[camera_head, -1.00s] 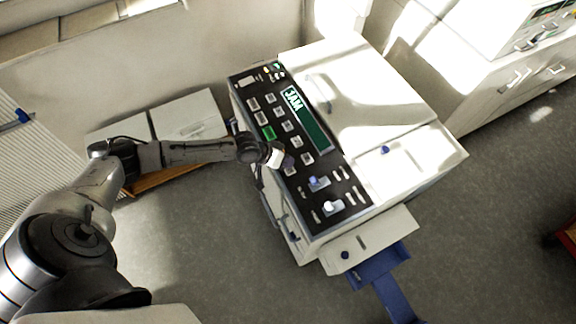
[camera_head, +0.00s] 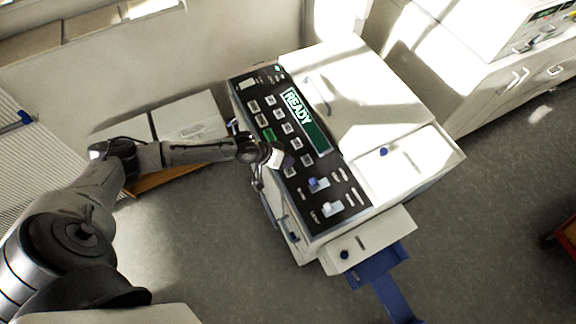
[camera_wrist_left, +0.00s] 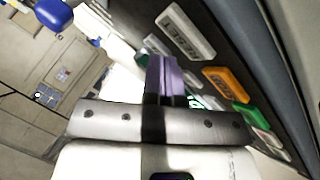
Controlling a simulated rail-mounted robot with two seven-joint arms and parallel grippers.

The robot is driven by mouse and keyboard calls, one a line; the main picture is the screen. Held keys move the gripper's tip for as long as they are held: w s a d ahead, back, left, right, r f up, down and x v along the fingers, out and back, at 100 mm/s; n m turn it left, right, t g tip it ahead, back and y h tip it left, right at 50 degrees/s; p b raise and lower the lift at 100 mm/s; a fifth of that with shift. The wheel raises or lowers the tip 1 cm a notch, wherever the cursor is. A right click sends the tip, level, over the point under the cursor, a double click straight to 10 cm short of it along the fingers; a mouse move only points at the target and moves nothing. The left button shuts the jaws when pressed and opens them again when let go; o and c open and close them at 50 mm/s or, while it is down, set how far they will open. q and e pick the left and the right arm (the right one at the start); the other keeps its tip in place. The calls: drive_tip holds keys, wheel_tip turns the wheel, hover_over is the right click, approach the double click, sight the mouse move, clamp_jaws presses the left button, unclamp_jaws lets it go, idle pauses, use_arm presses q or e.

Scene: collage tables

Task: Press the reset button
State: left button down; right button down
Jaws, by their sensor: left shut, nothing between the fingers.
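The copier-like machine's black control panel (camera_head: 326,185) carries rows of pale keys, a green key (camera_head: 269,134) and a green display (camera_head: 305,118) reading READY. My left gripper (camera_head: 287,161) is shut and empty, its purple fingertips over the panel's left edge, low in the key rows. In the left wrist view the shut fingertips (camera_wrist_left: 163,76) are close to the panel, beside a lettered white key (camera_wrist_left: 185,33), an orange key (camera_wrist_left: 228,84) and a green key (camera_wrist_left: 253,117). Which key is the reset button I cannot tell; the fingers hide part of the panel. My right gripper is not in view.
The machine's white lid (camera_head: 365,90) lies right of the panel. A white tray (camera_head: 368,240) and a blue support (camera_head: 385,268) stick out at its lower end. White cabinets (camera_head: 500,90) stand at the upper right.

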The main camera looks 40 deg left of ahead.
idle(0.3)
use_arm(q)
wheel_tip(320, 180, up, 5)
drive_tip(key=p, duration=0.4)
drive_tip(key=shift+p, duration=0.4)
idle(0.5)
